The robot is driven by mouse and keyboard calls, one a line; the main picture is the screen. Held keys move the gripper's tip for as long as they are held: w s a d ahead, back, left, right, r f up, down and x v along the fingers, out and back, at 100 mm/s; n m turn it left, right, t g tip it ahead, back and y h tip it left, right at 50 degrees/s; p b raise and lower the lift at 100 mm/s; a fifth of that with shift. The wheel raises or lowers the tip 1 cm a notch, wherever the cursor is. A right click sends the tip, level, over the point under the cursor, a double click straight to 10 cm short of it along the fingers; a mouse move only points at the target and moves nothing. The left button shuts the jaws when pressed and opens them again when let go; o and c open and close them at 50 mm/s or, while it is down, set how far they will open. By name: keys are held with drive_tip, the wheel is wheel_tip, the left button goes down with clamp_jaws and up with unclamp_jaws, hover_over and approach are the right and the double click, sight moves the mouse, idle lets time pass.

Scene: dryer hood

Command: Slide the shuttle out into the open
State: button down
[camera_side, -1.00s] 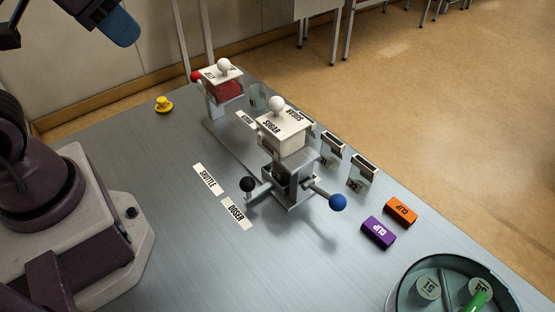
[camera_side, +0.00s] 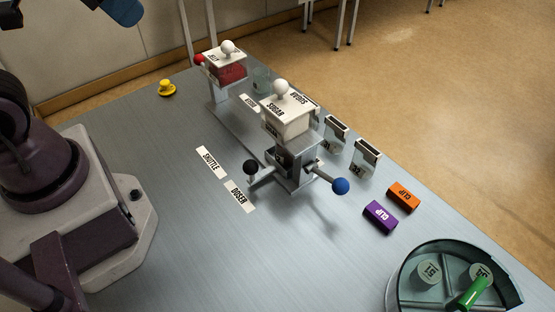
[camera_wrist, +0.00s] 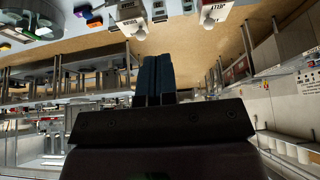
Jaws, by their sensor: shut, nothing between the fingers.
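The SHUTTLE label (camera_side: 211,162) and the DOSER label (camera_side: 239,196) lie on the table in front of the sugar dispenser (camera_side: 287,120). The dispenser is a white box with a white knob on a grey metal stand. A black ball knob (camera_side: 251,167) sticks out on its left side and a blue ball knob (camera_side: 341,186) on its right. I cannot tell which part is the shuttle. My gripper (camera_wrist: 153,60) shows shut and empty in the wrist view, its dark blue fingers together, apart from the dispensers.
A second dispenser (camera_side: 227,66) with red contents and a red knob stands behind. A yellow knob (camera_side: 167,88) is at the back left. Orange (camera_side: 402,196) and purple (camera_side: 380,216) clips and a round divided tray (camera_side: 405,287) are at the right. The table's front middle is clear.

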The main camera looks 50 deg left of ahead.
drive_tip(key=c, duration=1.8)
unclamp_jaws()
drive_tip(key=shift+c, duration=0.2)
drive_tip(key=o, duration=0.4)
drive_tip(key=shift+f, duration=0.1)
drive_tip(key=o, duration=0.7)
drive_tip(key=shift+w+f+g, duration=0.2)
drive_tip(key=shift+f+g, duration=0.15)
drive_tip(key=shift+f, duration=0.25)
drive_tip(key=shift+w+f+g, duration=0.2)
drive_tip(key=shift+f+g, duration=0.15)
drive_tip(key=shift+f, duration=0.2)
drive_tip(key=shift+c, duration=0.2)
drive_tip(key=n+g+h, duration=0.2)
drive_tip(key=n+g, duration=0.1)
drive_tip(key=n, duration=0.4)
approach(249, 161)
drive_tip(key=x, duration=1)
drive_tip(key=shift+d+f, duration=0.1)
drive_tip(key=shift+f, duration=0.15)
drive_tip(key=shift+c, duration=0.2)
